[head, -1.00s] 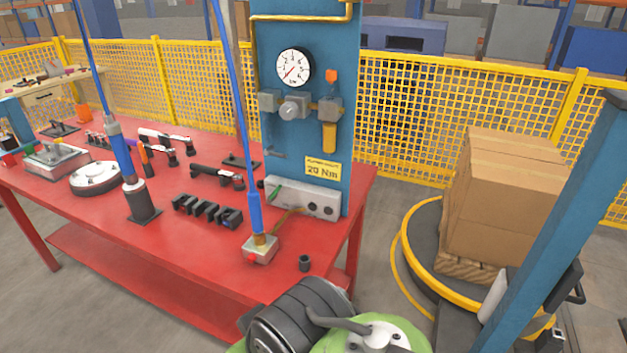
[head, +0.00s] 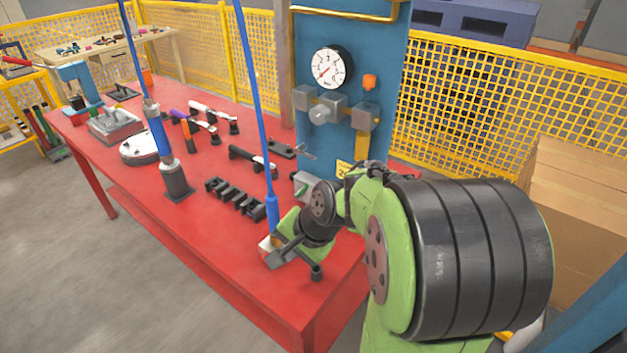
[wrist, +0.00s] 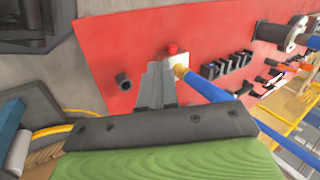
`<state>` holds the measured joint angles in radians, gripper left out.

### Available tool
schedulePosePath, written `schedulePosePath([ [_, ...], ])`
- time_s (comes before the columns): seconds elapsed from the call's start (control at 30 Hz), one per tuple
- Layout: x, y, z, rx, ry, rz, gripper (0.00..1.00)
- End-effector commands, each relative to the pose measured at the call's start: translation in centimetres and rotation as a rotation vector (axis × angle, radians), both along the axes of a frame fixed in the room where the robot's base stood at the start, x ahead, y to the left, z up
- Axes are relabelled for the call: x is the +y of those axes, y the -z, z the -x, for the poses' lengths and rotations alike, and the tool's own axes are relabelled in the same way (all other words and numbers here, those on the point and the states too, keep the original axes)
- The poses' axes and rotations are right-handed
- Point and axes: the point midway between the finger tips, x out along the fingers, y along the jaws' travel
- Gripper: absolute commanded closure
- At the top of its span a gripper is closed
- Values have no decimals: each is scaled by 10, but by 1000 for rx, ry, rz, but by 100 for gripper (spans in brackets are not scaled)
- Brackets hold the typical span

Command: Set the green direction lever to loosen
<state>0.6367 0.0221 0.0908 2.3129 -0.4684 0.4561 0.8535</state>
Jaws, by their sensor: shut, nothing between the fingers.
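The green direction lever (head: 301,190) shows small on the grey control box (head: 304,183) at the foot of the blue column. My arm covers most of that box, and the lever's exact setting is too small to read. My gripper (head: 274,261) is in front of the lever, lower and nearer the table's front edge, and does not touch it. Its fingers are shut and empty in the wrist view (wrist: 158,68). They point toward the small metal block with a red button (wrist: 174,52). The lever is not in the wrist view.
A blue tool (head: 271,210) hangs down to the metal block, close beside my gripper. A dark socket (head: 316,272) stands close by on the red table (head: 225,245). A black holder (head: 236,197) lies to the left. The blue column (head: 385,100) rises behind.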

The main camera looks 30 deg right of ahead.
Motion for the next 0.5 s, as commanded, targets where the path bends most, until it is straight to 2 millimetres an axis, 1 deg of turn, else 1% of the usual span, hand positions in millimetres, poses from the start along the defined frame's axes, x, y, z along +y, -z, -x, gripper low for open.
schedulePosePath([
  [0.03, -13, 0, -9, 11, 93, -77, 100],
  [0.07, -21, 2, -14, 12, 154, -130, 100],
  [0.17, -51, 10, -32, 14, 396, -349, 100],
  [0.2, -66, 13, -39, 10, 501, -449, 100],
  [0.27, -90, 17, -46, 3, 665, -608, 100],
  [0.3, -106, 19, -49, -6, 773, -718, 100],
  [0.37, -133, 23, -51, -21, 932, -887, 100],
  [0.4, -150, 25, -50, -33, 1030, -996, 100],
  [0.5, -184, 29, -45, -64, 1214, -1225, 100],
])
